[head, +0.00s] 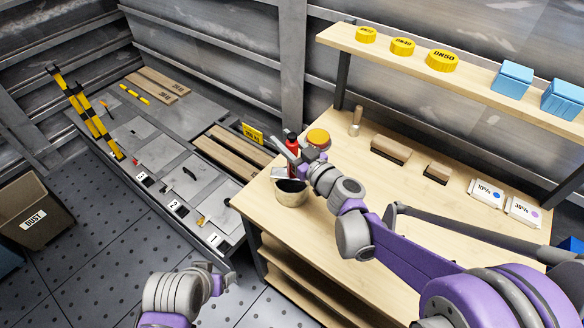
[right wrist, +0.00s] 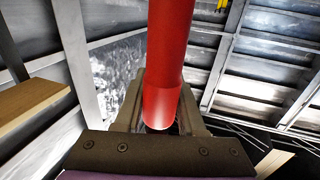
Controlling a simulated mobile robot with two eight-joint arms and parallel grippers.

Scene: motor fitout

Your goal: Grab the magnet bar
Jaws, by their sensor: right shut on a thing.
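The magnet bar, a red rod (right wrist: 168,60), fills the middle of the right wrist view, between the fingers of my right gripper (right wrist: 160,115). Its pale rounded end lies close to the palm. In the head view the red bar (head: 292,143) with a dark top shows at the left part of the workbench, and my right gripper (head: 296,158) is at it, shut on it. The gripper hides the bar's lower part. My left gripper (head: 226,282) is low in the head view, over the floor, away from the bar; its jaw gap is not clear.
A cup (head: 290,196) with dark contents stands just below my right gripper. An orange-lidded jar (head: 318,137) stands behind it. Wooden blocks (head: 390,149) and white labelled boxes (head: 486,192) lie farther right on the workbench (head: 340,260). A shelf (head: 400,62) holds yellow caps and blue boxes.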

